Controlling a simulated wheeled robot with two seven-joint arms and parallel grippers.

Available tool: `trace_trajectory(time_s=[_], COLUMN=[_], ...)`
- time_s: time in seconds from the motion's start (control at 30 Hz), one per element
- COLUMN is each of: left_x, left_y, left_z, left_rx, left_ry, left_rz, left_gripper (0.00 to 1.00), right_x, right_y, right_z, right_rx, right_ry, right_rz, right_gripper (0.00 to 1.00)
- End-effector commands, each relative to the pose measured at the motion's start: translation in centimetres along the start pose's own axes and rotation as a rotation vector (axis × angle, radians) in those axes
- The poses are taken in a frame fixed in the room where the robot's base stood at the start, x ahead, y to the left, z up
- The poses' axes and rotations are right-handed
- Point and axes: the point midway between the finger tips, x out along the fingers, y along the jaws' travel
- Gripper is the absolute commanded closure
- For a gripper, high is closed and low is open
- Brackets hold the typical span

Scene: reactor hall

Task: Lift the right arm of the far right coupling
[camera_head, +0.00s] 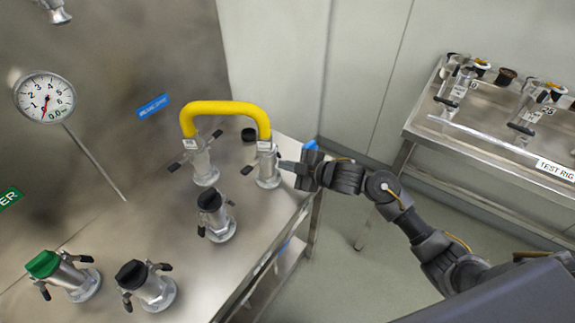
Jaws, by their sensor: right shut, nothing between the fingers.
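The far right coupling (268,172) is a silver fitting on the steel bench, under the right end of a yellow hose (226,107). Its dark left lever arm (247,170) sticks out low to the left. Its right lever arm is hidden or merges with the fingers of my right gripper (286,165). My right gripper comes in from the right, with its fingers shut and its tips at the coupling's right side. I cannot tell whether the tips touch the lever arm. My left gripper is not in view.
Another coupling (203,165) holds the hose's left end. Black-capped couplings (215,218) (150,288) and a green-capped one (72,278) stand nearer. A gauge (44,97) is on the back panel. A test rig table (470,139) stands at right, with open floor between.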

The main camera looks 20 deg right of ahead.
Motion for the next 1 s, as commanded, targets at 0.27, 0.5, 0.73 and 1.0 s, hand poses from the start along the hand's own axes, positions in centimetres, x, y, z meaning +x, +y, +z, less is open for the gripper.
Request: trace_trajectory(time_s=[0.27,0.5,0.73,1.0], left_x=[-0.2,-1.5,-2.3,-2.4], left_y=[0.1,0.1,0.1,0.1], left_z=[0.0,-0.1,-0.2,-0.2], left_rx=[0.000,0.000,0.000,0.000], left_ry=[0.000,-0.001,-0.001,-0.001], left_rz=[0.001,0.001,0.001,0.001], left_gripper=[0.62,0.62,0.62,0.62], right_x=[-0.5,-3.3,-5.8,-6.5], right_y=[-0.3,-1.0,-1.6,-1.9], right_z=[0.3,1.0,1.7,1.9], right_rx=[0.000,0.000,0.000,-0.001], right_ry=[-0.002,-0.002,-0.001,0.001], right_rz=[-0.001,-0.002,-0.001,0.000], right_gripper=[1.00,1.00,1.00,1.00])
